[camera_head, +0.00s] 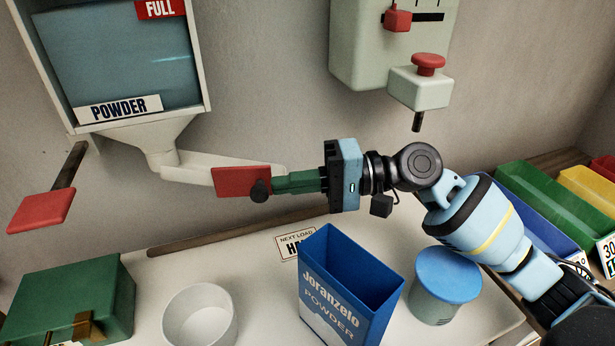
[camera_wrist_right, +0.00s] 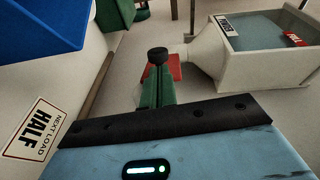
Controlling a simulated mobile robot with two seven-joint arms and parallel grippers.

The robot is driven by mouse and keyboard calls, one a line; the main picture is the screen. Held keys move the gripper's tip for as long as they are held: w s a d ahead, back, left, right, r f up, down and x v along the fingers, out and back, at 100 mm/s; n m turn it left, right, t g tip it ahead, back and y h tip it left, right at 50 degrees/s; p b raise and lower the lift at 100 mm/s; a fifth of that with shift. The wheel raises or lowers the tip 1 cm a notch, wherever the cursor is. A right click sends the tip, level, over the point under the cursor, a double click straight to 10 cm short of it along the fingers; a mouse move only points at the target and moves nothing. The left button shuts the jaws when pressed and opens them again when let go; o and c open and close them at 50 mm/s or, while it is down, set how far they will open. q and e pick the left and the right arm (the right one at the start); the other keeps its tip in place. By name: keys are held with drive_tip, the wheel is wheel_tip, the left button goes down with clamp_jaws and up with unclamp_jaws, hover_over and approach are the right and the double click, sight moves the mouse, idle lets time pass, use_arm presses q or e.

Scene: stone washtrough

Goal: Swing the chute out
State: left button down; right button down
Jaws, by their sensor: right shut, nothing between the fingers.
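The pale chute (camera_head: 192,171) runs from under the powder hopper's funnel toward the right, along the wall. A red plate (camera_head: 233,181) and a dark round knob (camera_head: 261,190) are at its outer end. My right gripper (camera_head: 278,184) has its green fingers shut, with nothing between them, and their tips are right beside the knob. In the right wrist view the knob (camera_wrist_right: 157,55) shows just beyond the fingertips, with the red plate (camera_wrist_right: 176,68) behind it. I cannot tell whether the tips touch the knob. My left gripper is not in view.
The hopper (camera_head: 125,60) reads FULL. Below stand a white bowl (camera_head: 200,317), an open blue powder box (camera_head: 345,290), a blue-lidded tub (camera_head: 446,285) and a green box (camera_head: 75,302). A control box (camera_head: 395,45) hangs on the wall, and colored bins (camera_head: 550,205) stand at right.

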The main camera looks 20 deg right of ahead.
idle(0.3)
